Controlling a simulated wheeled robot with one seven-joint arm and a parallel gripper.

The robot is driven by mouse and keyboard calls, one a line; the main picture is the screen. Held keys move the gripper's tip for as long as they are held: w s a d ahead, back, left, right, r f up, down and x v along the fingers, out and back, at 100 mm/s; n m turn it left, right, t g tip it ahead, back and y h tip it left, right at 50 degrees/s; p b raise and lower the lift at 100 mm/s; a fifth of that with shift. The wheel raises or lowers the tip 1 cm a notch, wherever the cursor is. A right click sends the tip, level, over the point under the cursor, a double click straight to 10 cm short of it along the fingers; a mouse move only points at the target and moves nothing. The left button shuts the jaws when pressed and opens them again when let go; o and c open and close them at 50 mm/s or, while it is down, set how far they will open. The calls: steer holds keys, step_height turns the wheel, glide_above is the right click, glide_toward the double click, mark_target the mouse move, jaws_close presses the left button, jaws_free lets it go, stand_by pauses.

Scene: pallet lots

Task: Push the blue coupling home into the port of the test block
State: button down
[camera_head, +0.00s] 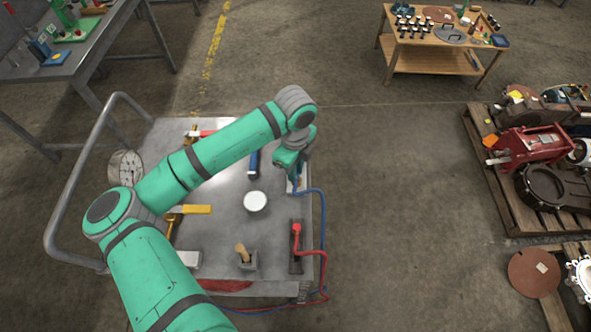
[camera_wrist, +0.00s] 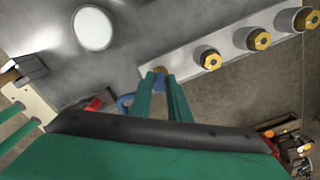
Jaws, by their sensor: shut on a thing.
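The coupling is at the end port of the test block (camera_wrist: 190,58), a pale bar with a row of brass ports. A bit of brass shows just past the fingertips. The fingers hide the joint, so I cannot tell how deep the coupling sits. In the head view my gripper (camera_head: 293,177) is at the cart's right edge and mostly hides the block. The blue hose (camera_head: 323,215) runs from there down the edge.
A red coupling (camera_head: 296,229) with a red hose stands on a dark holder nearer on the cart (camera_head: 225,240). A loaded pallet (camera_head: 512,217) lies right; floor between is clear.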

steer(key=shift+w+d, duration=0.1)
steer(key=shift+w, duration=0.05)
stand_by(0.4)
steer(key=shift+s+d, duration=0.2)
steer(key=shift+w+a, duration=0.15)
steer(key=shift+a, duration=0.05)
stand_by(0.8)
steer(key=shift+w+f, duration=0.1)
steer(key=shift+f, duration=0.1)
steer(key=shift+d+f, duration=0.1)
steer(key=shift+f, duration=0.25)
steer(key=c, duration=1.6)
jaws_free()
steer(key=shift+s, duration=0.2)
